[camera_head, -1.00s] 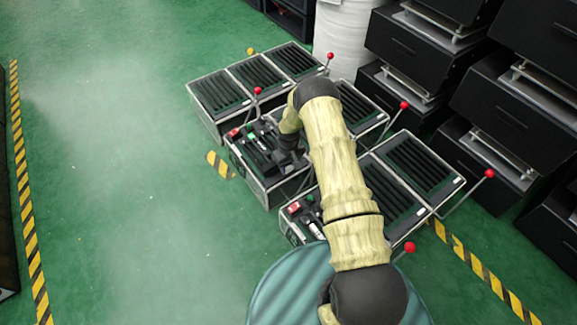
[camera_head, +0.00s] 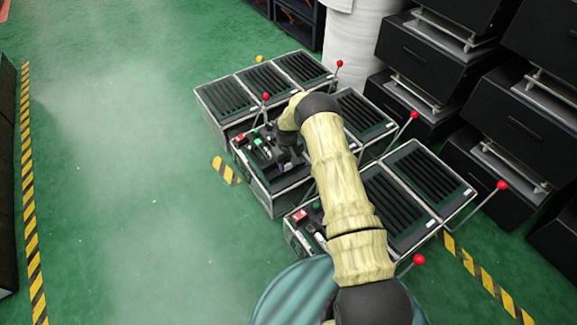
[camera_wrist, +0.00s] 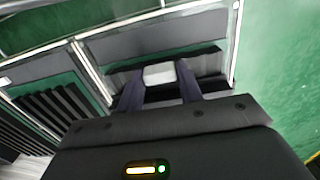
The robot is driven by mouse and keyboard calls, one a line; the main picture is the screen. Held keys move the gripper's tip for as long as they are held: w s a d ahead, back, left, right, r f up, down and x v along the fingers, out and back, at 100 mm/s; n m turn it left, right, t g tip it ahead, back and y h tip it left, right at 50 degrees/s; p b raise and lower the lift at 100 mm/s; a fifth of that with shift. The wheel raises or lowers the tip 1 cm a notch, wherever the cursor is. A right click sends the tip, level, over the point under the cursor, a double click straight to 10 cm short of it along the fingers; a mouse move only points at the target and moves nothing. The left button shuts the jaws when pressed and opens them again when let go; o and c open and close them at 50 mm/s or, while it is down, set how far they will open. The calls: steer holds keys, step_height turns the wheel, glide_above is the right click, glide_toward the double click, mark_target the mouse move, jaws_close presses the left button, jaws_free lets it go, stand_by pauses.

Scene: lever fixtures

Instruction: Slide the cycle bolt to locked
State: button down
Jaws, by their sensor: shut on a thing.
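My gripper (camera_wrist: 160,86) has its two dark fingers closed on the sides of a pale grey block (camera_wrist: 158,74), which looks like the bolt's handle. The block sits over a dark recess in the panel of a grey fixture box in the wrist view. In the head view my gripper is over the right part of the control panel of the middle box (camera_head: 258,160), and my wrist hides the bolt there. How far along its track the bolt stands cannot be told.
A red button (camera_head: 241,138) and a green button (camera_head: 257,142) are on the same panel. Red-knobbed levers (camera_head: 265,97) rise from the neighbouring boxes. A nearer box has another red button (camera_head: 299,216). Black cabinets (camera_head: 430,65) stand at the right; green floor is clear at the left.

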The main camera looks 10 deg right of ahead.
steer(key=shift+w+a+r, duration=0.1)
steer(key=shift+w, duration=0.15)
steer(key=c, duration=1.1)
jaws_free()
steer(key=shift+o, duration=0.9)
steer(key=shift+s, duration=0.1)
step_height(320, 180, up, 17)
steer(key=p, duration=0.6)
steer(key=shift+r+p, duration=0.15)
steer(key=shift+p, duration=0.25)
